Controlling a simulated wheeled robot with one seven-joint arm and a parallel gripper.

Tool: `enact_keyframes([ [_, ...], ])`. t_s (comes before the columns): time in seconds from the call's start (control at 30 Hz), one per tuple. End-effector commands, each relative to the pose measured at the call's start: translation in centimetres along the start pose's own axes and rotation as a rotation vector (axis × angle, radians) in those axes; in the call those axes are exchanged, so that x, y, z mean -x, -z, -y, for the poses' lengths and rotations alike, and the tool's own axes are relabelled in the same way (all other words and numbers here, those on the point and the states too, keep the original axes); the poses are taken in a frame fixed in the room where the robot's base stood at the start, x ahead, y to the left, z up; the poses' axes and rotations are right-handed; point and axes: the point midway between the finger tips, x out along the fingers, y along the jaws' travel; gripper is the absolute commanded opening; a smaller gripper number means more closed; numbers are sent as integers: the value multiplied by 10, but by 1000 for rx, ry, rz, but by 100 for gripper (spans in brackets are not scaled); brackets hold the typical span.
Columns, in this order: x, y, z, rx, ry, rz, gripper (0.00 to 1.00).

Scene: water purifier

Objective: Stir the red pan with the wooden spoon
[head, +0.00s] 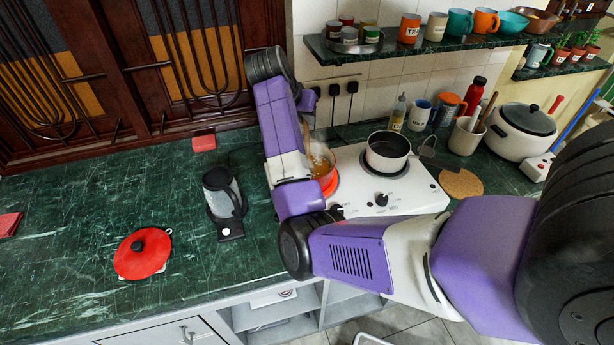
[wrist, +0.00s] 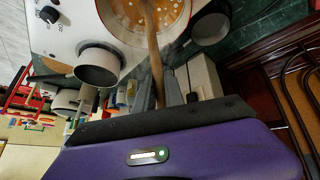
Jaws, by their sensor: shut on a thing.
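My gripper (wrist: 158,92) is shut on the handle of the wooden spoon (wrist: 154,55). The spoon points down into the pan, and its head is at the food. In the head view my arm mostly hides the gripper.
A dark-lined pot (head: 388,152) stands on the right burner, close beside the red pan. A kettle (head: 222,192) and a red lid (head: 142,254) are on the green counter to the left. A shelf with mugs (head: 435,40) hangs above. Counter around the lid is clear.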

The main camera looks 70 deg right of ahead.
Motion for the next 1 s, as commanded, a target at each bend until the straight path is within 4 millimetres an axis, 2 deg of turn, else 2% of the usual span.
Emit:
enact_keyframes([
  [0.23,5,5,0,-2,1,-1,0],
  [1.0,55,52,0,0,0,-1,0],
])
